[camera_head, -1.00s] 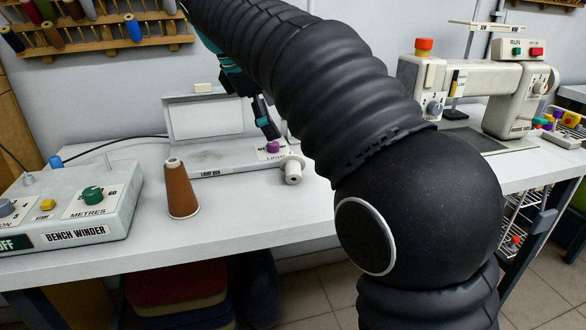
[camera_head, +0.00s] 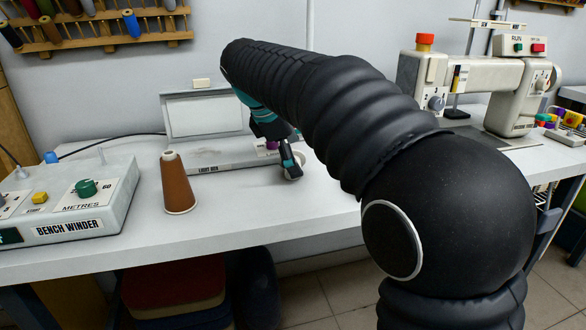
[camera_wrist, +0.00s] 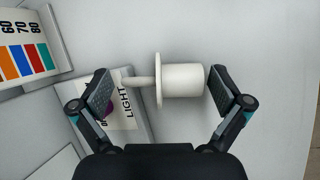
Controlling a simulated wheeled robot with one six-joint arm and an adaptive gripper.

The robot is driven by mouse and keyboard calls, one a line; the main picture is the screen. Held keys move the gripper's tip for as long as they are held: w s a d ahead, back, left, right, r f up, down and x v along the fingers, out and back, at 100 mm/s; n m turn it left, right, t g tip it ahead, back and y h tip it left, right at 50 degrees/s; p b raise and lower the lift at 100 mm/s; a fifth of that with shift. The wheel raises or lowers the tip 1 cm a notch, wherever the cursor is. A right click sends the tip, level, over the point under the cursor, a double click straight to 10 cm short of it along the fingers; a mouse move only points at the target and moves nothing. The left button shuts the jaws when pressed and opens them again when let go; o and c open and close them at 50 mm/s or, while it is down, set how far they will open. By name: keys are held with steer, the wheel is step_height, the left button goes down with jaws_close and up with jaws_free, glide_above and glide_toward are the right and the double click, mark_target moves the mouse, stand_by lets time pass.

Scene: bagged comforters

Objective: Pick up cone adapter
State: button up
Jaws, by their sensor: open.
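The cone adapter (camera_wrist: 182,80) is a white piece with a thick cylinder, a round flange and a thin stem. In the wrist view it lies on its side on the table, the stem pointing left toward the light box. My gripper (camera_wrist: 162,82) is open, one finger on each side of it. The right finger is close to the cylinder's end; the left finger is near the stem's tip, and I cannot tell whether it touches. In the head view my gripper (camera_head: 289,164) is over the adapter and hides most of it.
The light box (camera_head: 222,158), with a purple knob (camera_wrist: 107,108), stands right beside the adapter. A brown cone (camera_head: 178,185) stands upright to the left, near the bench winder (camera_head: 75,205). A sewing machine (camera_head: 490,85) is at the right. The white table (camera_head: 235,215) is clear in front.

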steer(key=shift+x, duration=0.75)
steer(key=c, duration=0.9)
